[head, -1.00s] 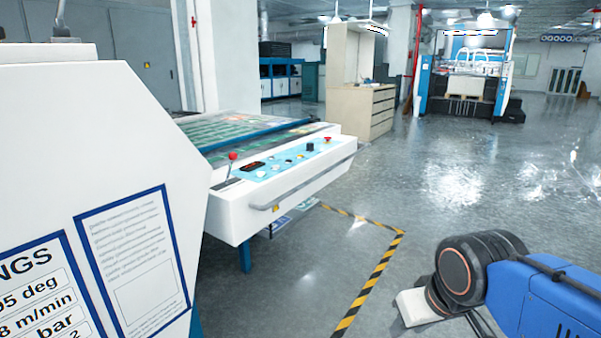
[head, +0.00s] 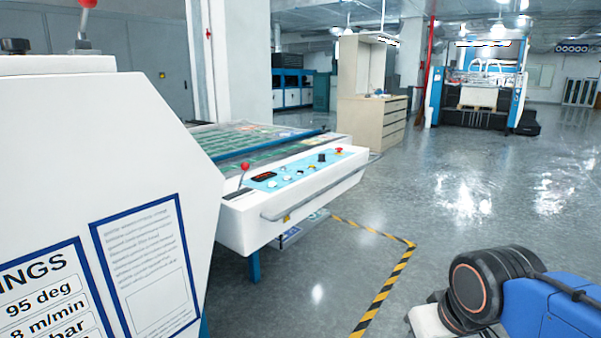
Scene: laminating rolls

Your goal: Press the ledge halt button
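A white machine ledge (head: 300,201) juts out in the middle of the head view, with a light blue control panel (head: 290,174) on its top. A small red button (head: 339,150) sits near the panel's far right end; it looks like the halt button. A lever with a red ball knob (head: 245,167) stands at the panel's near left end. Between them are a dark display, a black knob and several small buttons. My gripper is not in view; only a blue and black part of my arm shows at the lower right, well apart from the ledge.
A white machine housing (head: 100,140) with settings signs fills the left, close by. A metal rail (head: 310,203) runs along the ledge front. Yellow-black floor tape (head: 385,290) marks a corner beside it. Open grey floor lies right, with a beige cabinet (head: 372,119) behind.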

